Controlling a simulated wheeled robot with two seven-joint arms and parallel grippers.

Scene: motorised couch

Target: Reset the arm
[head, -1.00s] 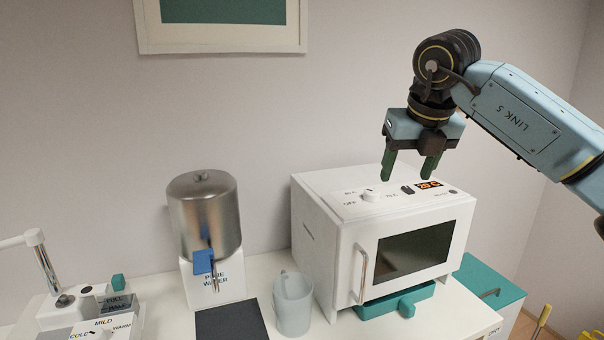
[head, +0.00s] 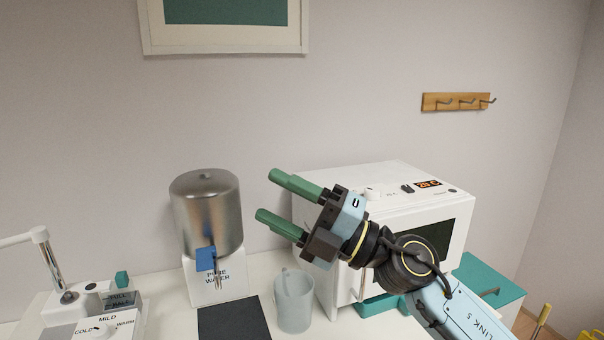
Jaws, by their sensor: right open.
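My right gripper (head: 268,196) is open and empty, its two green fingers pointing left and slightly up. It is in front of the left part of the white oven-like box (head: 333,187), and its fingers reach toward the steel water dispenser (head: 205,215). The fingertips look apart from the dispenser. My right arm (head: 455,310) comes in from the lower right and hides much of the box's front, including most of its door handle. My left gripper is not in view.
A translucent jug (head: 294,303) stands below my right gripper, beside a dark mat (head: 232,320). A white tap unit (head: 95,310) is at the lower left. A wooden hook rail (head: 457,102) hangs on the wall. A teal cabinet (head: 490,275) is at the right.

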